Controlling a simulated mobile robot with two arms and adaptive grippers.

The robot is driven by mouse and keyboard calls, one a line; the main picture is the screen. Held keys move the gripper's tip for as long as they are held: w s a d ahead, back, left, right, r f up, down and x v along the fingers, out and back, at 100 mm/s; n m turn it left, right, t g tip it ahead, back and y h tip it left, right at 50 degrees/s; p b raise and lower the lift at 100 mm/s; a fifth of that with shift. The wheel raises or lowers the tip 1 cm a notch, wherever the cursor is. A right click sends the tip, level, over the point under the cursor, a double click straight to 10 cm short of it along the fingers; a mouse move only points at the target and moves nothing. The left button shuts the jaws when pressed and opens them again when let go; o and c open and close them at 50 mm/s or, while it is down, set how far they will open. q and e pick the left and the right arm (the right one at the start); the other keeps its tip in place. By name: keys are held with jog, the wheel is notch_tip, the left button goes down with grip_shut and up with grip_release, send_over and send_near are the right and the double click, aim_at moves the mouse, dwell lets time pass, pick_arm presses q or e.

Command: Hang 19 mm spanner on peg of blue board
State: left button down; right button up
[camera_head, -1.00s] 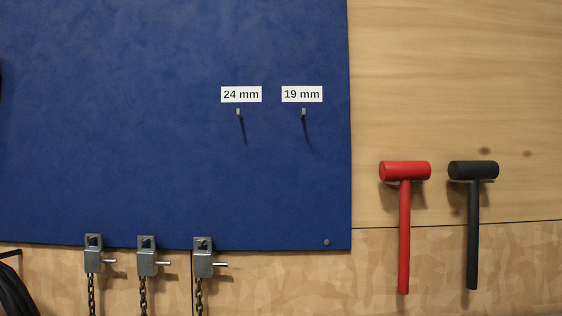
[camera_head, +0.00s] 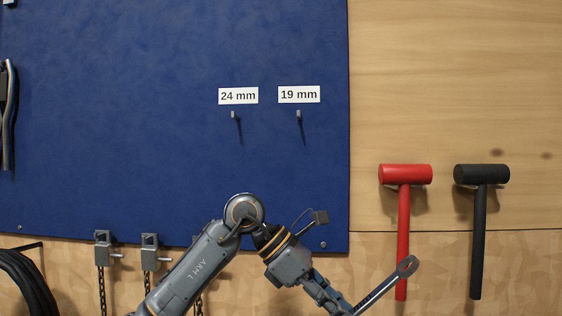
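The blue board (camera_head: 120,120) fills the upper left of the view. Its 19 mm peg (camera_head: 298,114) sticks out bare below the "19 mm" label (camera_head: 299,94). My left arm comes up from the lower left, bends, and runs down to the right. My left gripper (camera_head: 346,309), at the bottom edge, is shut on a grey spanner (camera_head: 383,287). The spanner tilts up to the right, its ring end in front of the red mallet's handle. Its lower end is hidden or cut off, and no size mark is readable. My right gripper is not in view.
A bare 24 mm peg (camera_head: 233,115) is left of the 19 mm peg. A red mallet (camera_head: 404,174) and a black mallet (camera_head: 481,175) hang at right. Chain clamps (camera_head: 102,250) line the board's lower edge. A black coil (camera_head: 28,285) hangs lower left. The board around the pegs is clear.

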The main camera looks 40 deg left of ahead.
pick_arm(q)
jog(key=a+r+n+t+y+p, duration=0.1)
jog(key=a+r+n+t+y, duration=0.25)
jog(key=r, duration=0.45)
jog(key=s+a+r+n+t+y+p, duration=0.1)
jog(key=a+r+n+t+y, duration=0.1)
jog(key=a+r+n+t, duration=0.4)
jog(key=a+r+n+t+y+p, duration=0.1)
jog(key=r+n+t+y, duration=0.15)
jog(key=r, duration=0.65)
jog(key=w+a+f, duration=0.1)
jog(key=w+a, duration=0.5)
jog(key=w, duration=0.2)
jog(key=shift+w+f+n+g+y, duration=0.3)
jog(key=shift+w+n+g+y, duration=0.1)
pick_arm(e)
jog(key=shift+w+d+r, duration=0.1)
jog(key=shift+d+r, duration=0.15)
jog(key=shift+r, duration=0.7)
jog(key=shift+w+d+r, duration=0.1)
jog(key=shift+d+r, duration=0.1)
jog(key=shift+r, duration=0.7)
